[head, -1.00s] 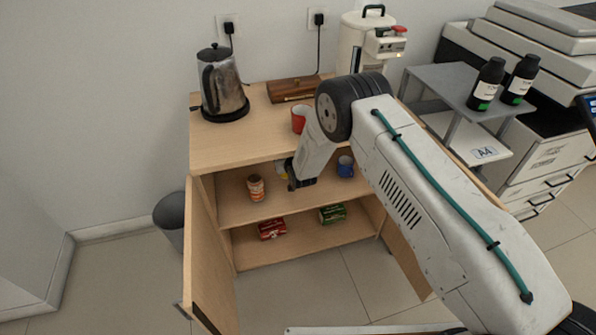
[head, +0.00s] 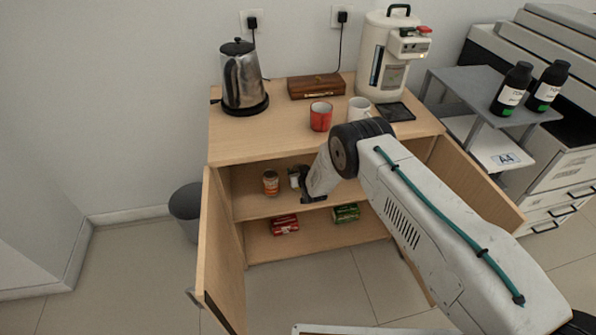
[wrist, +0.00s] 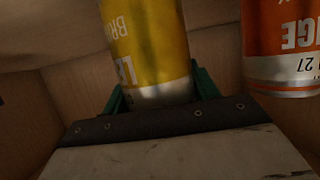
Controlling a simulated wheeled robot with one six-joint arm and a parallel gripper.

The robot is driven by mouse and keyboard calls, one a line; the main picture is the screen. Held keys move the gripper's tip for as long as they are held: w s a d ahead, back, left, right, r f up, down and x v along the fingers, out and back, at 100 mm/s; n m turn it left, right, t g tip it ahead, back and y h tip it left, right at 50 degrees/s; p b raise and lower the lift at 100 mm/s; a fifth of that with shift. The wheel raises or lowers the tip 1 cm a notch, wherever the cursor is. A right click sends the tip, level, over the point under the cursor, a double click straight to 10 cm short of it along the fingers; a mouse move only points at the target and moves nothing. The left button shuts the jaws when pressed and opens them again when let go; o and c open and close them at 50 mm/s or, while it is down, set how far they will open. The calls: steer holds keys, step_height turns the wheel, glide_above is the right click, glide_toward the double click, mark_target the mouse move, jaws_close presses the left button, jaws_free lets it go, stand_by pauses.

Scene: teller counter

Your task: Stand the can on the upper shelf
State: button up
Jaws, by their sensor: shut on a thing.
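My gripper (head: 303,188) reaches into the upper compartment of the open cabinet. It is shut on a yellow can (wrist: 150,50), which shows between its green fingers in the wrist view. In the head view only a small pale part of this can (head: 293,177) shows beside the gripper. The upper shelf (head: 245,205) is the board below it. I cannot tell whether the can's base touches the shelf.
An orange can (head: 270,183) stands on the upper shelf just left of my gripper; it is close on the right in the wrist view (wrist: 283,40). A red box (head: 285,224) and a green box (head: 346,213) lie on the lower shelf. Both cabinet doors are open.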

steer(key=o, duration=1.2)
steer(key=shift+s+r, duration=0.1)
steer(key=v, duration=1.1)
steer(key=shift+s+d+r, duration=0.15)
steer(key=shift+s, duration=0.2)
